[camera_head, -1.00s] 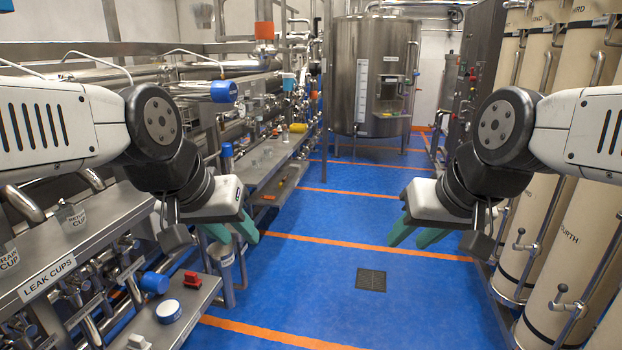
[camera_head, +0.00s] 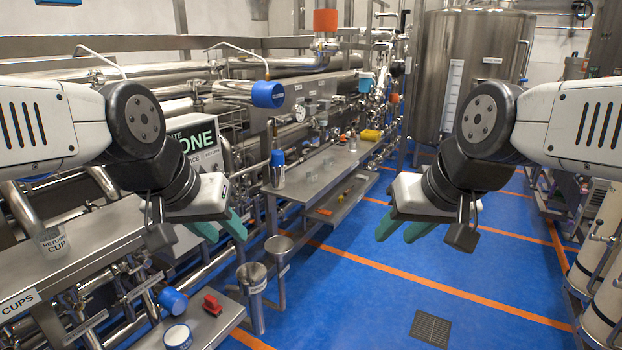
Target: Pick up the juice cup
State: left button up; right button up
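No cup in view is legibly marked as the juice cup. A clear cup labelled "RETURN CUP" (camera_head: 53,242) stands on the grey shelf at the left. Small clear cups (camera_head: 312,172) stand on the farther metal bench; their labels are too small to read. My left gripper (camera_head: 222,229) has green fingers spread apart and empty, in front of the pipework and short of the far bench. My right gripper (camera_head: 402,229) is also open and empty, over the blue floor.
A lower shelf holds a red item (camera_head: 212,305) and a blue-and-white round item (camera_head: 178,337).

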aim_at(312, 173)
jog(key=i+l+u, duration=0.1)
jog(key=u, duration=0.75)
jog(key=i+l+u, duration=0.2)
jog(key=l, duration=0.15)
jog(key=i+l+u, duration=0.1)
jog(key=l+u, duration=0.15)
jog(key=i+l+u, duration=0.2)
jog(key=l, duration=0.25)
jog(key=l+u, duration=0.2)
jog(key=l, duration=0.15)
jog(key=i+l+u, duration=0.1)
jog(key=l, duration=0.85)
jog(key=i+l, duration=0.1)
jog(key=l, duration=0.85)
jog(key=i+l+u, duration=0.15)
jog(key=l, duration=0.85)
jog(key=k+j, duration=0.05)
